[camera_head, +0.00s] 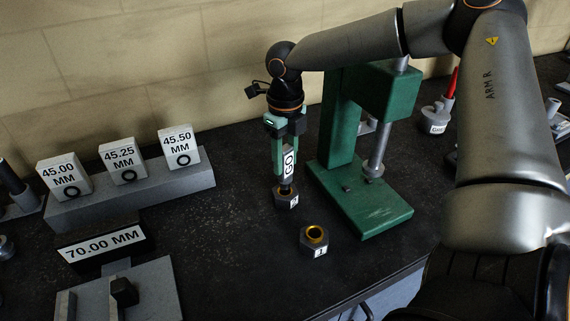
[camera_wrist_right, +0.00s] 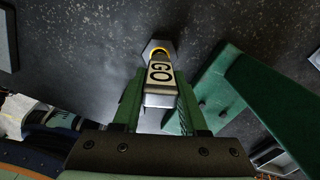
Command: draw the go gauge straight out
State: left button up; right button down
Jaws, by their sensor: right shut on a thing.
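The go gauge (camera_head: 289,164) has a pale block handle marked GO and stands about upright. My right gripper (camera_head: 284,150) is shut on its handle from above. The gauge's dark lower end meets a dark hexagonal bushing (camera_head: 286,199) on the bench; how deep it sits inside cannot be told. In the right wrist view, the GO handle (camera_wrist_right: 159,73) lies between my green fingers (camera_wrist_right: 157,92), with the hexagonal bushing (camera_wrist_right: 153,45) and a bit of its gold ring beyond. My left gripper is not in view.
A second hexagonal bushing (camera_head: 314,241) with a gold bore, labelled 1, stands just in front. A green press (camera_head: 360,197) stands close on the right. A grey stepped block (camera_head: 130,198) with size plates and a 70.00 MM display (camera_head: 100,243) are at left. The bench between is clear.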

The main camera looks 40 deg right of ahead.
aim_at(285, 147)
jog(key=shift+r+p, duration=0.3)
jog(key=shift+r, duration=0.1)
jog(key=shift+r, duration=2.55)
jog(key=shift+f, duration=0.1)
